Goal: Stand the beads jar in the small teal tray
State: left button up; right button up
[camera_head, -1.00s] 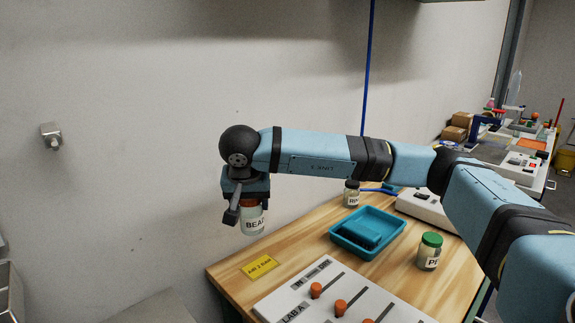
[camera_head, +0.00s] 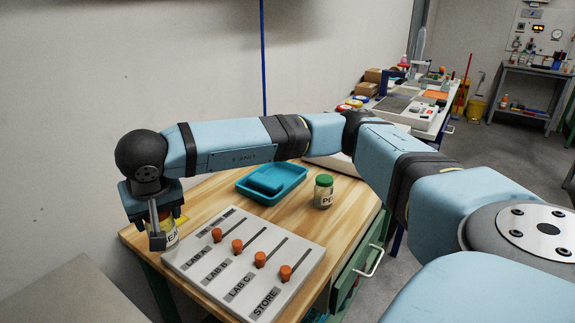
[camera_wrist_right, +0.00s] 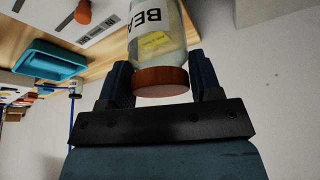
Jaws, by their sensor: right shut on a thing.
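The beads jar (camera_head: 170,239) is clear with a label reading "BEA", partly hidden by my gripper in the head view. My right gripper (camera_head: 156,226) is shut on it near its brown lid. In the wrist view the jar (camera_wrist_right: 158,45) sits between the two fingers (camera_wrist_right: 160,76), the lid nearest the palm. The jar is at the left end of the wooden table, beside the slider board. My left gripper is not in view.
A green-lidded jar (camera_head: 323,192) stands just right of the tray. A white slider board (camera_head: 225,283) with orange knobs fills the front left of the table (camera_head: 333,228). My right arm crosses above the table's back part. A grey surface (camera_head: 75,295) is at lower left.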

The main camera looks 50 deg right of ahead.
aim_at(282, 178)
jog(key=k+l+u, duration=0.2)
jog(key=k+l, duration=0.4)
jog(key=k+l+u, duration=0.1)
jog(key=l, duration=0.2)
jog(key=k+l, duration=0.15)
jog(key=l, duration=0.15)
jog(key=k+l+u, duration=0.15)
jog(key=l, duration=0.55)
jog(key=i+l+u, duration=0.1)
jog(key=l, duration=0.3)
